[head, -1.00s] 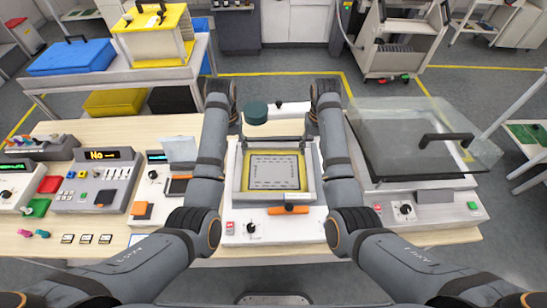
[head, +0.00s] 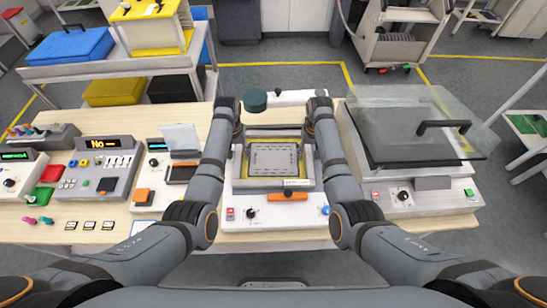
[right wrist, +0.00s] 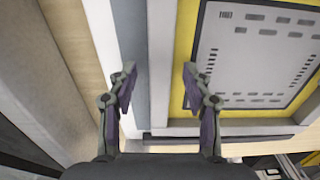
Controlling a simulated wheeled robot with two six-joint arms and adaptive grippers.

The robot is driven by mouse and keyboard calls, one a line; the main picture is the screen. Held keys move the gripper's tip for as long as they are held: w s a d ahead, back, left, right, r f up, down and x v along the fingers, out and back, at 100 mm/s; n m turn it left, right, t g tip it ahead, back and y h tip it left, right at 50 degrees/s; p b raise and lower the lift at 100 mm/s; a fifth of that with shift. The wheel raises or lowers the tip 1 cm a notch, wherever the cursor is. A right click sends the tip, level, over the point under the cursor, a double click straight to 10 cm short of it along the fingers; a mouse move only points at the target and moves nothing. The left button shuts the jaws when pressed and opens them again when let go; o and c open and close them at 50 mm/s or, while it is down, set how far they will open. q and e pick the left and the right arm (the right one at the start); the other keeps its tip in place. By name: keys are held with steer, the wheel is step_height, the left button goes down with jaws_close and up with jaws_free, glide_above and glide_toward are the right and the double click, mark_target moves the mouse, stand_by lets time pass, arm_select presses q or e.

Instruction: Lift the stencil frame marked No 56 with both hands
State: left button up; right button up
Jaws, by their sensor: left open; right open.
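The stencil frame (head: 306,181), a pale grey rectangle around a yellow-bordered grey stencil sheet, sits in the middle machine in the head view. A small label shows on its near side, too small to read. My left gripper (head: 238,131) is at the frame's far left side, mostly hidden by my wrist. My right gripper (head: 315,131) is at the far right side, also mostly hidden. In the right wrist view my right gripper (right wrist: 158,82) is open, its fingers apart above a pale side rail (right wrist: 172,45), with nothing gripped. The yellow-edged sheet lies to the right.
A dark green round canister (head: 255,100) stands behind the frame between my wrists. A machine with a clear cover (head: 408,125) stands right. A control box (head: 100,165) stands left.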

arm_select(q)
steer(key=shift+w+f, duration=0.1)
steer(key=shift+f, duration=0.3)
arm_select(e)
steer(key=shift+w+f, duration=0.1)
steer(key=shift+f, duration=0.25)
arm_select(q)
steer(key=shift+r, duration=0.1)
steer(key=shift+c, duration=0.5)
arm_select(e)
steer(key=shift+c, duration=0.5)
arm_select(q)
jaws_close()
arm_select(e)
jaws_close()
